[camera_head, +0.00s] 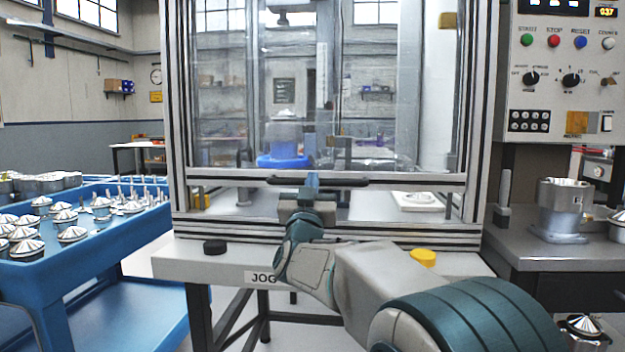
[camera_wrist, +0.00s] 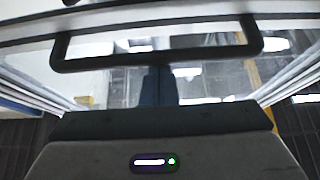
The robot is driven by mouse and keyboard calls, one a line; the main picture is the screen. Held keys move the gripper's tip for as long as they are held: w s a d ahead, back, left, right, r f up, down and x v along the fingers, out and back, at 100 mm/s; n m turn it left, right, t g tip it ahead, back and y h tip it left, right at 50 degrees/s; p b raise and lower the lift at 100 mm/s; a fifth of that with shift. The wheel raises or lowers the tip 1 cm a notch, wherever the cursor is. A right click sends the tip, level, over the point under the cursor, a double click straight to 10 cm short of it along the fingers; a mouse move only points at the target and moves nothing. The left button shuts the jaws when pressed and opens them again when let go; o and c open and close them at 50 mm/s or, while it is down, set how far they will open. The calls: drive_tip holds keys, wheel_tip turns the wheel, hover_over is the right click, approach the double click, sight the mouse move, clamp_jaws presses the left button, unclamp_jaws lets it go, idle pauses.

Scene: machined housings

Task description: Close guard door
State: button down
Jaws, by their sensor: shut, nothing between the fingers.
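The guard door is a clear panel with a pale lower rail (camera_head: 415,181), set in the machine's aluminium frame. A gap shows between this rail and the frame's sill (camera_head: 380,234). A black bar handle (camera_head: 350,183) is on the rail; it spans the upper part of the wrist view (camera_wrist: 210,54). My gripper (camera_head: 312,181) is at the middle of the handle, with its fingers upright and together, holding nothing. In the wrist view the fingertips (camera_wrist: 158,70) reach the handle bar; I cannot tell whether they touch it.
Behind the panel is a blue fixture (camera_head: 284,161) with a grey part on it. A black button (camera_head: 215,247) and a yellow button (camera_head: 423,257) sit on the front ledge. A blue cart (camera_head: 95,250) with metal parts stands left; a control panel (camera_head: 558,75) hangs right.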

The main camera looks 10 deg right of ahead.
drive_tip(key=shift+f+b, duration=0.65)
drive_tip(key=shift+f, duration=0.7)
drive_tip(key=shift+r, duration=0.1)
